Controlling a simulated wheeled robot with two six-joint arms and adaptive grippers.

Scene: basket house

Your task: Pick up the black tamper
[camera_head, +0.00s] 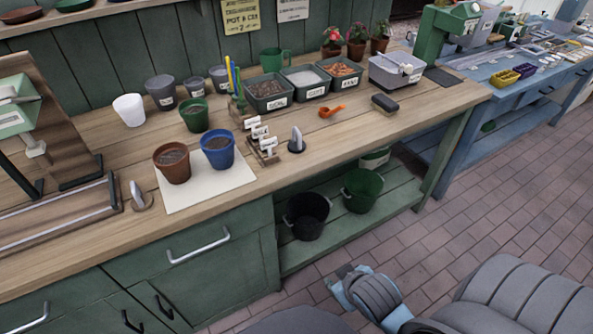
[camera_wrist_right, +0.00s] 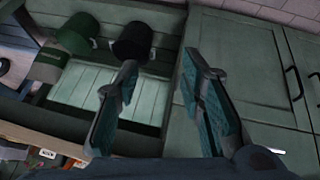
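A dark oblong block with a lighter underside (camera_head: 385,103) lies on the right part of the wooden bench; it may be the black tamper, but its shape is too small to be sure. My left gripper is not in view.
The bench (camera_head: 250,188) holds a brown pot (camera_head: 172,163) and a blue pot (camera_head: 217,152) on a pale sheet, labelled trays (camera_head: 268,92) and an orange scoop (camera_head: 331,111). A black bucket (camera_head: 306,216) and green bucket (camera_head: 361,190) stand on the lower shelf. Brick floor (camera_head: 500,195) is clear at right.

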